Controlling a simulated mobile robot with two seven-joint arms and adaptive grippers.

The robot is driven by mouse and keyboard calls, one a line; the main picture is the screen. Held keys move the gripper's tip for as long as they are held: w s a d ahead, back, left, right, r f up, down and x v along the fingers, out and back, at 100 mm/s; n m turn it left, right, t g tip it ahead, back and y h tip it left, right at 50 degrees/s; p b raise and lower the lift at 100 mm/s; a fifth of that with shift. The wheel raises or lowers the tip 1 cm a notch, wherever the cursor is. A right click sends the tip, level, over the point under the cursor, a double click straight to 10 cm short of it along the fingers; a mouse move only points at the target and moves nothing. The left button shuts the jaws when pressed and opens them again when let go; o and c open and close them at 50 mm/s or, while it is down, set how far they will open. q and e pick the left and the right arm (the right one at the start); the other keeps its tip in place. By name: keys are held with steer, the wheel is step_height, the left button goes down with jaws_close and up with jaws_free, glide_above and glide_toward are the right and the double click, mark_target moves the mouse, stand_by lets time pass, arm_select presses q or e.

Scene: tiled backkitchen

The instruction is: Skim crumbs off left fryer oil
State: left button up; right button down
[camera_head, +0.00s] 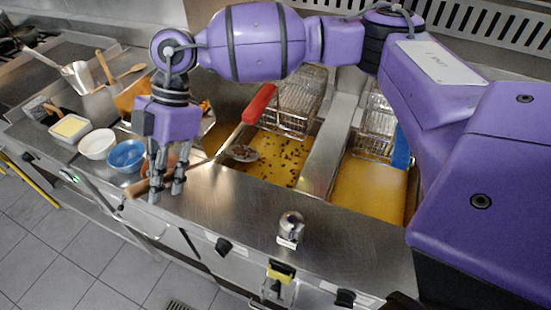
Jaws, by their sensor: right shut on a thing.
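My right gripper (165,183) reaches in from the right and is shut on the skimmer's wooden handle (138,188), left of the left fryer. The skimmer's round head (242,153) is over the left part of the left fryer's oil (270,171); I cannot tell whether it touches the oil. Dark bits show on the head. Many dark brown crumbs (288,152) float on the yellow oil, mostly towards the back and middle. The right fryer's oil (370,188) looks clear. My left gripper is not in view.
A wire basket (296,100) with a red handle (259,103) is at the left fryer's back. Another basket (375,132) is over the right fryer. A blue bowl (126,156), a white bowl (97,144) and a tray (70,129) stand left of my gripper. The steel front counter is mostly clear.

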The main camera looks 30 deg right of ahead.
mark_target(133, 192)
steer(key=shift+s+a+r, duration=0.25)
steer(key=shift+s+a, duration=0.45)
steer(key=shift+a, duration=0.2)
steer(key=shift+s+a+r, duration=0.25)
steer(key=shift+s+a, duration=0.5)
steer(key=shift+a, duration=0.2)
steer(key=shift+s+a+r, duration=0.25)
steer(key=shift+s+a, duration=0.45)
steer(key=shift+a, duration=0.2)
